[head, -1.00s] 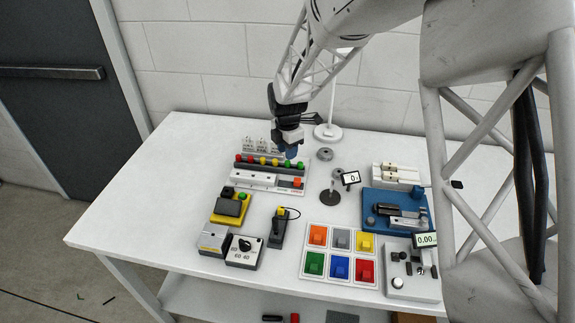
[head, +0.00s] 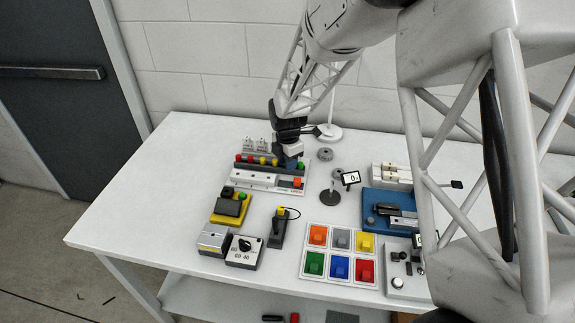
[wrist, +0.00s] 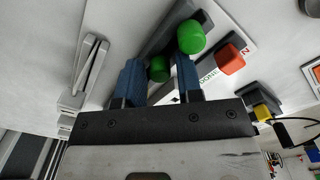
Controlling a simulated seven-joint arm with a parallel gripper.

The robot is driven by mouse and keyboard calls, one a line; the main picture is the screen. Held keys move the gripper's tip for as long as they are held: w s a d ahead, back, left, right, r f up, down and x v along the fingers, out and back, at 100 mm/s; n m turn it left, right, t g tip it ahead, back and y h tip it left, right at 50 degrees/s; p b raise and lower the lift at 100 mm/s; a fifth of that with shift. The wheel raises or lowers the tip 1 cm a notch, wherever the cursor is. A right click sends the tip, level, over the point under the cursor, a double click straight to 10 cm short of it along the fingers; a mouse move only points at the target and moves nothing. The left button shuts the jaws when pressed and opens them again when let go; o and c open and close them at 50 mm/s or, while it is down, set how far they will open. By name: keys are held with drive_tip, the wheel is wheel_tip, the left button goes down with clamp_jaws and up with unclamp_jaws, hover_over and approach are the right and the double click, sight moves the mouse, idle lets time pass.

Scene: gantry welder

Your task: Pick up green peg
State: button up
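A grey rack (head: 236,166) on the table holds a row of red, yellow and green pegs. One green peg (head: 300,166) shows at its right end in the head view. In the wrist view, a green peg (wrist: 159,68) lies between the two blue fingers of my gripper (wrist: 159,75), with gaps at its sides. The other green peg (wrist: 191,37) is just outside the right finger. My gripper (head: 289,163) is low over the right part of the rack and open. It hides the inner green peg in the head view.
An orange button (head: 298,182) sits in front of the rack's right end. A white stand (head: 328,131) is behind, to the right.

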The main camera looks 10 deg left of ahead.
drive_tip(key=shift+c, duration=0.4)
clamp_jaws()
drive_tip(key=shift+r, duration=0.15)
drive_tip(key=shift+r, duration=0.5)
drive_tip(key=shift+s+d+r, duration=0.1)
drive_tip(key=shift+s+r, duration=0.1)
drive_tip(key=shift+r, duration=0.4)
drive_tip(key=shift+s+d+r, duration=0.1)
drive_tip(key=shift+s+r, duration=0.05)
drive_tip(key=shift+r, duration=0.4)
drive_tip(key=s+d+r, duration=0.1)
drive_tip(key=s+d, duration=0.5)
drive_tip(key=s, duration=0.7)
drive_tip(key=shift+s+d+r, duration=0.15)
drive_tip(key=shift+s+r, duration=0.05)
drive_tip(key=shift+s, duration=0.2)
